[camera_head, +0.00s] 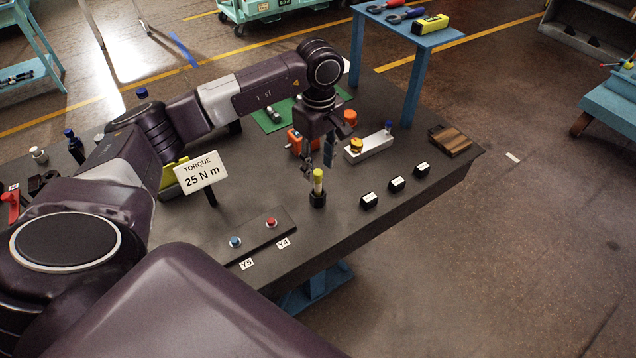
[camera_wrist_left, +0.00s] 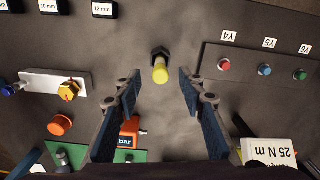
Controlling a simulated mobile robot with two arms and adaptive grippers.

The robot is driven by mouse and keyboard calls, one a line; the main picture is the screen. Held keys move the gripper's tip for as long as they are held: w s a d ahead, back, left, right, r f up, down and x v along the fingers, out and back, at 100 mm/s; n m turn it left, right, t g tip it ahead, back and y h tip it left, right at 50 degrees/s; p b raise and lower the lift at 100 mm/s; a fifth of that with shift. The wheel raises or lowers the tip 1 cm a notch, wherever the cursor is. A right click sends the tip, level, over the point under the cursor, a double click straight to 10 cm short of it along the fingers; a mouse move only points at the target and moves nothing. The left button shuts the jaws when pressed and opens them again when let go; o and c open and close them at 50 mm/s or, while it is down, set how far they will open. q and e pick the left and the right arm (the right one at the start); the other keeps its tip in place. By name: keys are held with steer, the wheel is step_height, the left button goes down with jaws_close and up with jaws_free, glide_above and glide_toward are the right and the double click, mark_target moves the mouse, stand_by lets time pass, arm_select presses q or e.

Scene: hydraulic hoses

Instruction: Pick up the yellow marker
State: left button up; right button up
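The yellow marker (camera_head: 318,181) stands upright in a small black holder (camera_head: 317,200) near the front edge of the dark table. In the left wrist view the yellow marker (camera_wrist_left: 160,72) is seen from above, with the black holder (camera_wrist_left: 159,53) behind it. My left gripper (camera_head: 319,164) is just above and beside the marker in the head view. In the left wrist view my left gripper (camera_wrist_left: 162,88) is open, its two blue-padded fingers wide apart with the marker in line with the gap. Nothing is held between them. My right gripper is not in view.
A panel with coloured buttons (camera_head: 250,240) and a "TORQUE 25 N m" sign (camera_head: 201,172) stand left of the marker. Several black labelled blocks (camera_head: 396,184) sit to the right. A grey block with a brass fitting (camera_head: 370,147) and a wooden block (camera_head: 450,141) lie further right.

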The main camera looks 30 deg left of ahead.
mark_target(318, 171)
arm_select(q)
steer(key=shift+f+p, duration=0.35)
step_height(318, 171, down, 3)
steer(key=shift+s+f+p, duration=0.1)
steer(key=shift+f+p, duration=0.1)
steer(key=shift+p, duration=0.75)
steer(key=shift+f, duration=0.55)
jaws_close()
